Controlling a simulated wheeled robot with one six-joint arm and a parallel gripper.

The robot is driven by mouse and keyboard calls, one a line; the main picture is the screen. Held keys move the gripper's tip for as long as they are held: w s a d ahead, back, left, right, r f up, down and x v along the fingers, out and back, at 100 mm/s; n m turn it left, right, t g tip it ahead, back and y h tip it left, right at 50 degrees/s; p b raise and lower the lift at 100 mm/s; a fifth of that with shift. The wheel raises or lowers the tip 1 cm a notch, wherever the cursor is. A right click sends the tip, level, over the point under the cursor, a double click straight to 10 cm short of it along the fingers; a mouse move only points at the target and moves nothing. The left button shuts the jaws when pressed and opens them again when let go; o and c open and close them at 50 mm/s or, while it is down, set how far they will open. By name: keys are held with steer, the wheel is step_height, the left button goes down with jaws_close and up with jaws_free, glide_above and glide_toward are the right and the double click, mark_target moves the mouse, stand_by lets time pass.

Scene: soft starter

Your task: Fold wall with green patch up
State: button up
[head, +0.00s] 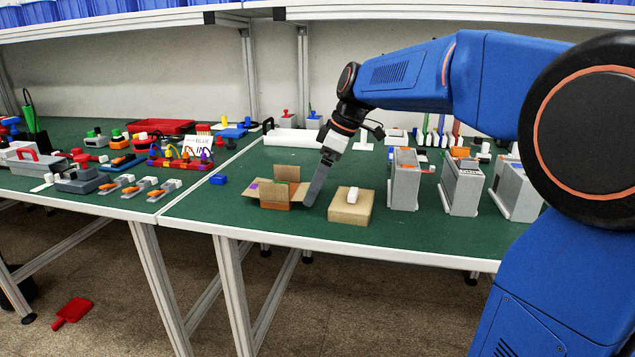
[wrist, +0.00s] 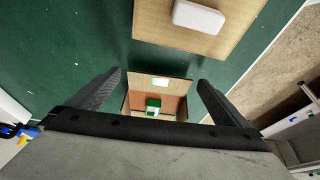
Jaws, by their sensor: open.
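A small cardboard box (head: 275,205) with folding walls stands near the front of the green table. One wall at its back (head: 287,173) stands up, and the left wall spreads outward with a purple patch (head: 253,186). My gripper (head: 312,198) points down at the box's right side, its fingers apart and empty. In the wrist view the box (wrist: 172,107) shows between and beyond the open fingers. Whether the fingers touch the wall I cannot tell.
Grey upright housings (head: 404,180) stand farther right. A blue block (head: 218,179) lies left of the box. The table's front edge is close.

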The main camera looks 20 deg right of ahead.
mark_target(301, 191)
steer(key=c, duration=1)
steer(key=shift+r, duration=0.1)
steer(key=a+r+g+h, duration=0.1)
steer(key=h, duration=0.1)
steer(key=w+a+g+h, duration=0.1)
steer(key=h, duration=0.1)
steer(key=shift+r, duration=0.4)
steer(key=shift+w+a+r+g+h, duration=0.25)
steer(key=shift+a+g+h, duration=0.3)
steer(key=shift+h, duration=0.45)
steer(key=shift+w+a+r+g+h, duration=0.3)
steer(key=shift+g+h, duration=0.35)
steer(key=shift+h, duration=0.35)
steer(key=o, duration=1)
